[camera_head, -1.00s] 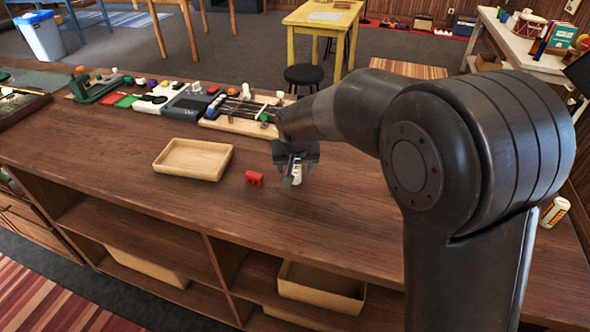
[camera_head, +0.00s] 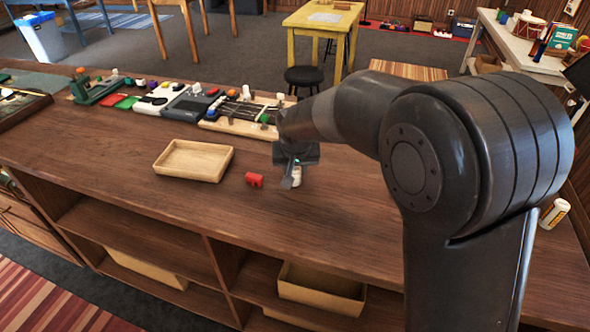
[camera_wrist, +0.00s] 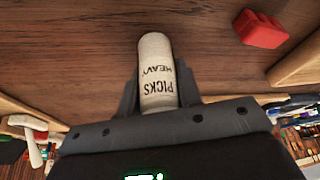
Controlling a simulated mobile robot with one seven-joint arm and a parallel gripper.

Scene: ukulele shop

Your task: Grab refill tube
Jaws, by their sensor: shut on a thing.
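The refill tube is a small white cylinder (camera_wrist: 155,62) with the printed words "PICKS HEAVY", seen in the wrist view between the two fingers. My gripper (camera_wrist: 158,92) is shut on it, one finger on each side. In the head view my gripper (camera_head: 296,170) is low over the wooden counter, and a bit of the white tube (camera_head: 297,176) shows below it. The tube's lower end is close to the counter top; I cannot tell whether it touches.
A red block (camera_head: 254,180) lies on the counter just left of my gripper. An empty wooden tray (camera_head: 193,160) stands further left. A row of tools and boards (camera_head: 240,118) lines the back edge. A white bottle (camera_head: 554,212) stands at the right. The counter's front is clear.

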